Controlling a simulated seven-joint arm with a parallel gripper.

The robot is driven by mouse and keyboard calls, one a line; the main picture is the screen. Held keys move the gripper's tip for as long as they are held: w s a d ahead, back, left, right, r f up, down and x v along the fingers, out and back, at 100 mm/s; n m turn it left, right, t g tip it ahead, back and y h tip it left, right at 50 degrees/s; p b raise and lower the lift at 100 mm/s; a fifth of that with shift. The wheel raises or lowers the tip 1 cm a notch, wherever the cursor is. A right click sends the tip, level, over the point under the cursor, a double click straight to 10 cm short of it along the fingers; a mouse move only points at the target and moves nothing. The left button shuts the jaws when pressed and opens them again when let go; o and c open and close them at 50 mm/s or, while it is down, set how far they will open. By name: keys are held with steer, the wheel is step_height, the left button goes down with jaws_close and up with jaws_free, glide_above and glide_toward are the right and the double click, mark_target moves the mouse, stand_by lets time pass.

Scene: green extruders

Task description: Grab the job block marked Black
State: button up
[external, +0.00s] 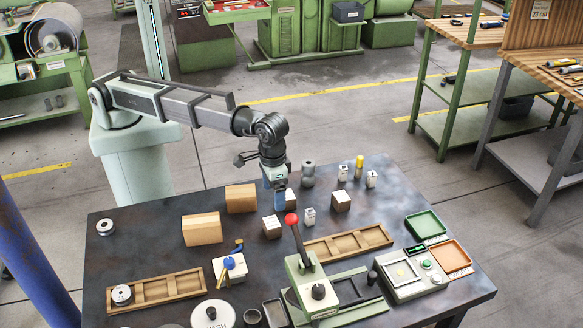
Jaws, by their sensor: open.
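My gripper (280,200) points down with blue fingers over the middle of the table, open. A small block (291,200) stands right behind or beside the fingers and is partly hidden by them; I cannot tell whether they touch. Other small blocks with pale, marked faces stand around: one to the lower left (271,227), a small pale one (310,217), a brown-sided one (341,201), and smaller pale ones (343,173) and (371,179) further back. The markings are too small to read, so I cannot tell which block is marked Black.
Two larger wooden blocks (202,229) and (240,198) stand left of my gripper. A press with a red-knobbed lever (291,220) rises in front of it. Wooden trays (347,244) and (157,291), a control box (413,273) and green and orange trays (425,225), (450,255) fill the front and right.

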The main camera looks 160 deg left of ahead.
mark_target(274, 222)
step_height(274, 222, down, 8)
steer(key=shift+f, duration=0.15)
steer(key=shift+s+d+f, duration=0.1)
steer(key=shift+s+f, duration=0.1)
steer(key=shift+f, duration=1.15)
steer(key=shift+s+f, duration=0.2)
steer(key=shift+f, duration=1.1)
steer(key=shift+c, duration=0.3)
steer(key=c, duration=1)
steer(key=shift+r, duration=0.15)
